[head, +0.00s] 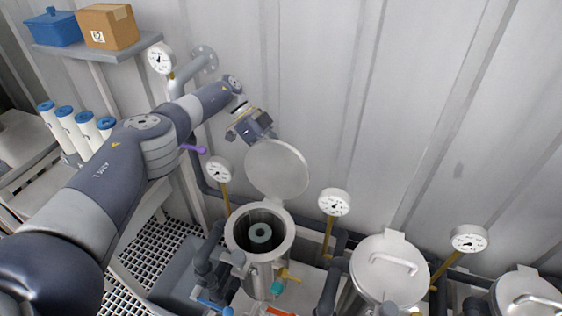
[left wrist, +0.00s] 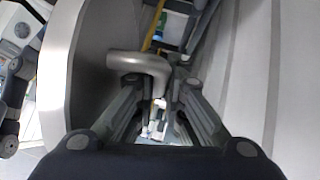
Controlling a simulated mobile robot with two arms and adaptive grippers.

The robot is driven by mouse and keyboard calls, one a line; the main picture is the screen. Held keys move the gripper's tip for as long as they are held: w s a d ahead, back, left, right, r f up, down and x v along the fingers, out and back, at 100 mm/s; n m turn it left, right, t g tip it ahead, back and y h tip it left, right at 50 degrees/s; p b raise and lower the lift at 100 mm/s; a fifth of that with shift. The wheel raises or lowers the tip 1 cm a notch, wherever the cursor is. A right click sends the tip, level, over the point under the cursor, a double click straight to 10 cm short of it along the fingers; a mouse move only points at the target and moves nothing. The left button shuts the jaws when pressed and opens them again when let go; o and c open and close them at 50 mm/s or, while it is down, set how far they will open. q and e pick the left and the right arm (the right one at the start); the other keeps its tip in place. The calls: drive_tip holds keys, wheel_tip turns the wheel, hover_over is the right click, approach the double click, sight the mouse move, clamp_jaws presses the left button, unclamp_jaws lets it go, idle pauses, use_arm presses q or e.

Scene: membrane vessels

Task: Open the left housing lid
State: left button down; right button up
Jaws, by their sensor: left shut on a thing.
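The left housing lid (head: 277,170) is a round grey disc. It stands tilted up on the far side of the left housing (head: 260,238), whose mouth is uncovered. A dark ring-shaped part (head: 260,232) shows inside the housing. My left gripper (head: 258,130) is behind the lid's upper left edge, by the wall. In the left wrist view the lid (left wrist: 88,75) fills the left side, and its bent grey handle (left wrist: 140,63) lies between the fingers, which are shut on it. The handle is hidden in the head view. My right gripper is not in view.
Two more housings to the right have closed lids (head: 390,268) (head: 528,295) with bar handles. Gauges (head: 334,202) on yellow stems stand close around the housings. The corrugated wall (head: 400,110) is close behind. A shelf (head: 95,52) holds a blue bin and a cardboard box.

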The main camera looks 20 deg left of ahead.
use_arm(q)
drive_tip(key=shift+w, duration=0.1)
drive_tip(key=c, duration=1.9)
unclamp_jaws()
drive_tip(key=shift+r, duration=0.1)
wheel_tip(320, 180, up, 10)
drive_tip(key=shift+f, duration=0.1)
